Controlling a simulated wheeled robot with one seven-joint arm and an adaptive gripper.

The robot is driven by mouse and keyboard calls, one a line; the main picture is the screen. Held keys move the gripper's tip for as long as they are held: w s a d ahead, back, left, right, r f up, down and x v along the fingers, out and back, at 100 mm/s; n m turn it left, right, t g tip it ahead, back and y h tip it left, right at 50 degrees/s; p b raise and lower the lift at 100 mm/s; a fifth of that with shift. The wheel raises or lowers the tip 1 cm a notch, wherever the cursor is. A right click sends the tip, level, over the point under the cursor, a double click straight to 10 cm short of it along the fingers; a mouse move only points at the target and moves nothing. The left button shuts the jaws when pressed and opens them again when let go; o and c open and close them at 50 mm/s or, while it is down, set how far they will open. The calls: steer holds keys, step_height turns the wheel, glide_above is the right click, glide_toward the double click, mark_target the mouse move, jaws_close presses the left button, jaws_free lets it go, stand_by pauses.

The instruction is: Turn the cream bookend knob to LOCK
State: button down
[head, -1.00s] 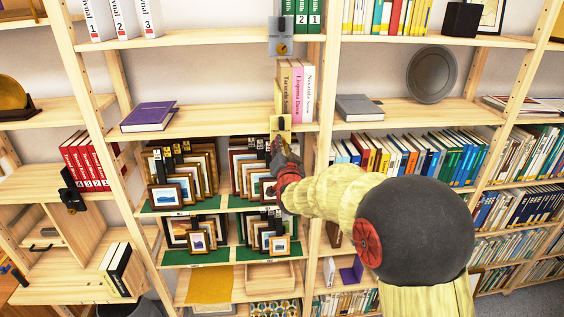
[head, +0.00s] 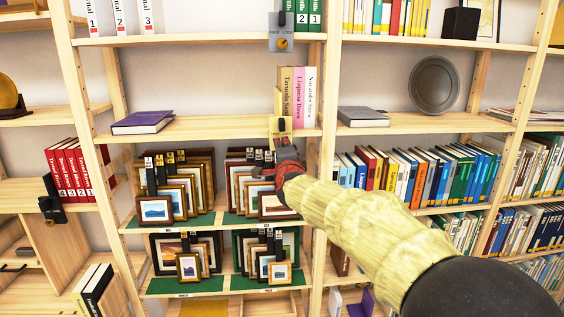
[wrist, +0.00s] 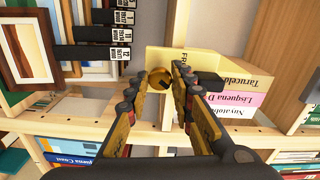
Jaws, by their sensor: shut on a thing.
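The cream bookend (head: 280,124) hangs at the front edge of the middle shelf, below several upright books. It also shows in the wrist view (wrist: 172,58), tilted in the picture, with partly covered lettering that starts "FR". Its round brass knob (wrist: 159,77) sits between my fingers in the wrist view. My gripper (wrist: 152,76) is shut on the knob, a finger on each side. In the head view my gripper (head: 283,150) reaches the bookend from below and hides the knob. I cannot read the knob's setting or see the LOCK mark.
A grey bookend (head: 283,32) with its own knob hangs on the shelf above. Framed prints (head: 175,190) with black number tags stand close below and left of my gripper. A shelf upright (head: 328,90) is just right. The shelf left of the books is mostly clear.

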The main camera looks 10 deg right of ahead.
steer(key=shift+f+m+b, duration=0.1)
steer(key=shift+m+b, duration=0.5)
steer(key=shift+b, duration=0.05)
steer(key=c, duration=1.6)
jaws_free()
steer(key=shift+o, duration=0.2)
steer(key=s, duration=1.2)
